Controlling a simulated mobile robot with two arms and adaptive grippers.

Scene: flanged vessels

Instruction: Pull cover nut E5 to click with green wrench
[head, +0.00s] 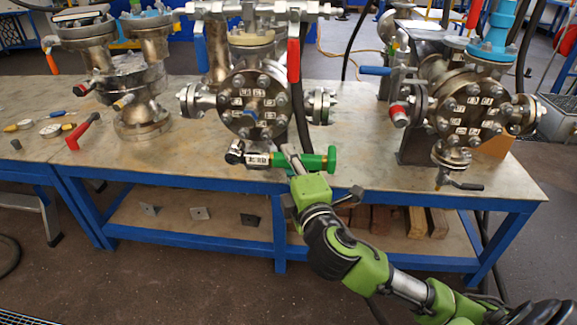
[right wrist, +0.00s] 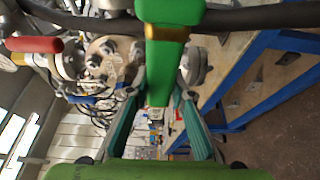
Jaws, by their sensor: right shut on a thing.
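The green wrench (head: 318,162) lies level in front of the middle vessel, its dark head end (head: 236,155) to the left, just below the round cover. My right gripper (head: 292,158) is shut on the wrench. In the right wrist view the green wrench (right wrist: 168,60) runs between the teal fingers (right wrist: 150,110). The middle vessel's cover (head: 252,103) faces me, with a ring of nuts and small white labels. The right vessel's cover (head: 467,108) also has nuts and labels. The labels are too small to read, so I cannot tell which nut is E5. My left gripper is not in view.
The vessels stand on a long workbench (head: 350,180) with a blue frame. A red lever (head: 293,60) and a dark hose (head: 300,115) hang near the middle cover. Wooden blocks lie on the lower shelf.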

